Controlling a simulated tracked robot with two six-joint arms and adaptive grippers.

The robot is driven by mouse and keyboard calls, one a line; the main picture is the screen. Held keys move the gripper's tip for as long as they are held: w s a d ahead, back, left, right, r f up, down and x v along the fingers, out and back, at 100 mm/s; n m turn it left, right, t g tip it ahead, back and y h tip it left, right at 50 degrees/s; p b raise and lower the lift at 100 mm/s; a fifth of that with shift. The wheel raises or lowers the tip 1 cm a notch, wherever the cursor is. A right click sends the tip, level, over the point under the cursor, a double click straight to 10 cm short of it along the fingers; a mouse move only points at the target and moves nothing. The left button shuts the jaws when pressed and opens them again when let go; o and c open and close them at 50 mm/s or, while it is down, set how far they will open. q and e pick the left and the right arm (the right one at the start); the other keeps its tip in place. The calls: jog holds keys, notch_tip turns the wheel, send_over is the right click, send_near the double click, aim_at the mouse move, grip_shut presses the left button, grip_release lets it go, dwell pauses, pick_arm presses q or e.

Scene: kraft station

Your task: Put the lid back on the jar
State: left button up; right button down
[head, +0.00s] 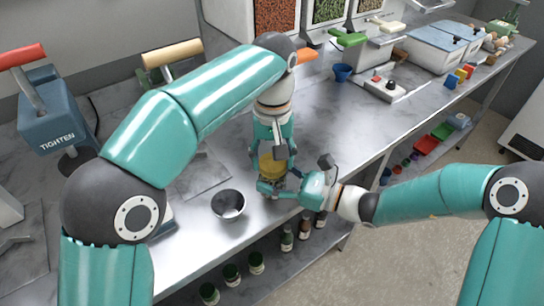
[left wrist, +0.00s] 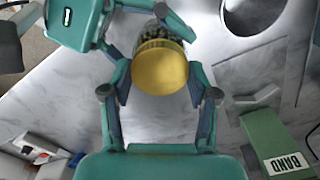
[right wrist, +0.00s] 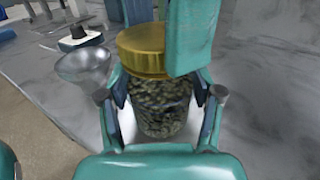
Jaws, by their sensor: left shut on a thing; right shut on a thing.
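The glass jar (right wrist: 160,105) stands upright, filled with dark greenish seed-like pieces. Its gold lid (right wrist: 142,48) sits over the mouth in the right wrist view, looking level and in contact; whether it is screwed tight I cannot tell. My left gripper (head: 272,160) comes from above and is shut around the lid, which also shows in the left wrist view (left wrist: 160,68). A left finger hides the lid's right side in the right wrist view. My right gripper (head: 272,188) comes from the right and is shut around the jar's body.
A metal bowl (head: 228,205) stands left of the jar near the table's front edge. A blue TIGHTEN device (head: 52,115) with a red handle is at the far left. A shelf below holds several small bottles (head: 287,240).

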pick_arm(q)
jog(key=o, duration=1.4)
jog(key=shift+c, duration=0.2)
jog(key=shift+r, duration=0.1)
jog(key=shift+r, duration=3.55)
pick_arm(e)
jog(key=shift+c, duration=0.6)
grip_release()
jog(key=shift+d, duration=0.1)
